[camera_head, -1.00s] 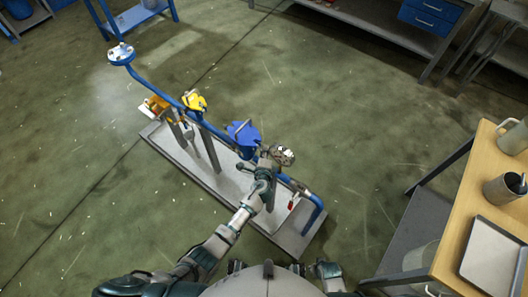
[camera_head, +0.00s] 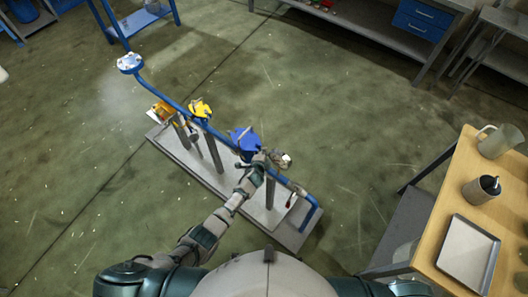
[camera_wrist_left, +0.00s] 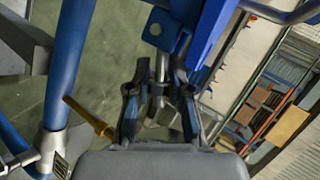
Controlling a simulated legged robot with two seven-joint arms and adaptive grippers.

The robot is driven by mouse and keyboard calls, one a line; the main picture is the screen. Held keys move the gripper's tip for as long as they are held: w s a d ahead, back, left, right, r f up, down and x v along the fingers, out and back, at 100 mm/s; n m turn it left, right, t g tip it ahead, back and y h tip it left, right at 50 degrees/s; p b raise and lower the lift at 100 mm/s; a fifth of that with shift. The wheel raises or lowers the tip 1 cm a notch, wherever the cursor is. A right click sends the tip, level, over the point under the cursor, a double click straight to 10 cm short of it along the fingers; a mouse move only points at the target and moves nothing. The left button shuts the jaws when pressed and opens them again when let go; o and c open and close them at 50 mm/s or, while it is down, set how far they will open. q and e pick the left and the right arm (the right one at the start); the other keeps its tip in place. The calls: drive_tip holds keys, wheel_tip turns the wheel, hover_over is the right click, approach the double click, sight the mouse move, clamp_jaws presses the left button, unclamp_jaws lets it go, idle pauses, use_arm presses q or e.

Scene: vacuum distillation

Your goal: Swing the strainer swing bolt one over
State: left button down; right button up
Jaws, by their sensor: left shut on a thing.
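The blue strainer (camera_head: 243,140) sits on the blue pipe run in the head view. My left gripper (camera_head: 262,157) is at its right side, beside a metal part (camera_head: 285,160) that the hand partly hides. In the left wrist view, the fingers of my left gripper (camera_wrist_left: 159,92) are closed around a slim grey metal rod, seemingly the swing bolt (camera_wrist_left: 160,72). It is below a blue lug with a hole (camera_wrist_left: 163,30). The far end of the bolt is hidden. My right gripper is not in view.
The pipe run stands on a grey base plate (camera_head: 178,160), with yellow fittings (camera_head: 200,109) farther left. A blue pipe (camera_wrist_left: 66,80) and a brass-coloured rod (camera_wrist_left: 88,116) are close on the left in the wrist view. A wooden-topped table (camera_head: 440,205) stands at right.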

use_arm(q)
drive_tip(key=shift+w+r+n+g+h+p, duration=0.1)
drive_tip(key=shift+r+n+g+h+p, duration=0.25)
drive_tip(key=shift+p, duration=0.5)
drive_tip(key=c, duration=1.2)
unclamp_jaws()
drive_tip(key=shift+c, duration=0.2)
drive_tip(key=v, duration=0.7)
drive_tip(key=shift+s, duration=0.45)
